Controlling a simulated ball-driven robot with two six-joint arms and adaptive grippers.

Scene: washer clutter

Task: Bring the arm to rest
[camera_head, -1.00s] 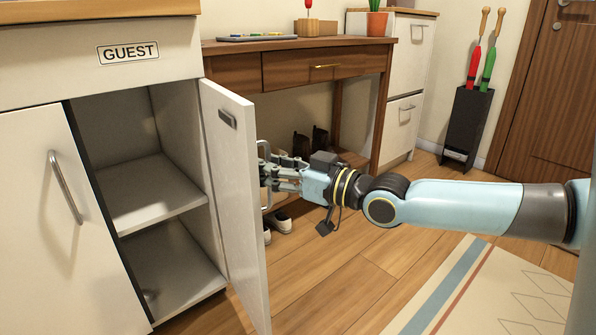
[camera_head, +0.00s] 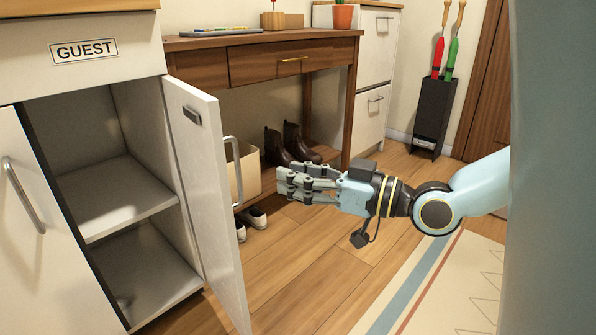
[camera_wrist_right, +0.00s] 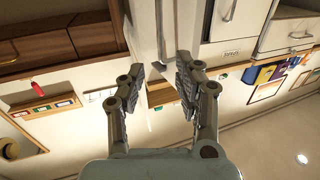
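My right gripper (camera_head: 281,182) is in front of the console table, to the right of the open cabinet door (camera_head: 205,190). It is apart from the door's handle (camera_head: 237,170), with a clear gap between them. In the right wrist view its two fingers (camera_wrist_right: 160,80) stand apart with nothing between them. My right arm comes in from the right, partly hidden by a light blue part of my own body. The cabinet labelled GUEST (camera_head: 84,50) stands open on the left, and its visible shelves look empty. My left gripper does not show.
The wooden console table (camera_head: 200,62) stands behind, with brown boots (camera_head: 290,145), a box (camera_head: 247,170) and shoes (camera_head: 254,217) below. A black umbrella stand (camera_head: 433,115) is at the back right. A patterned rug (camera_head: 440,295) lies on the floor at the lower right.

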